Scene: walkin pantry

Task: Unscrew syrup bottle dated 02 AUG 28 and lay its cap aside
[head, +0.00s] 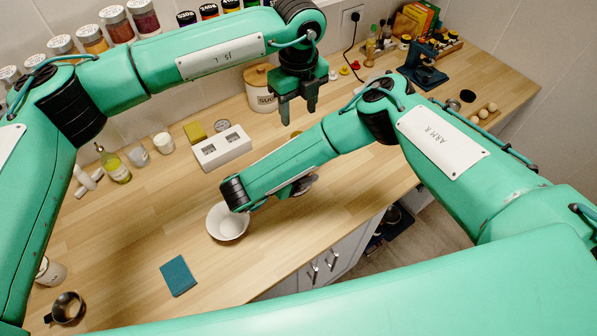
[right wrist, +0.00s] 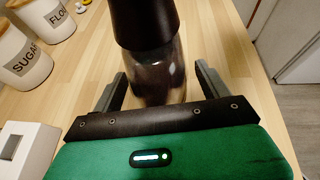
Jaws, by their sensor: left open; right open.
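In the right wrist view a clear bottle (right wrist: 158,80) with dark contents and a large dark top (right wrist: 145,22) stands on the counter. I cannot read a date on it, so I cannot tell whether it is the syrup bottle dated 02 AUG 28. My right gripper (right wrist: 161,74) is open, its fingers on either side of the bottle's glass body, with no clear grip. In the head view my right arm hides most of that area. My left gripper (head: 297,108) is open and empty, pointing down above the counter near the sugar canister.
A white bowl (head: 228,222) and a teal cloth (head: 178,276) lie on the wooden counter (head: 130,235). A white two-hole block (head: 222,148), an oil bottle (head: 115,166) and a sugar canister (head: 262,90) stand behind. Small bottles (head: 371,45) stand at the back right.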

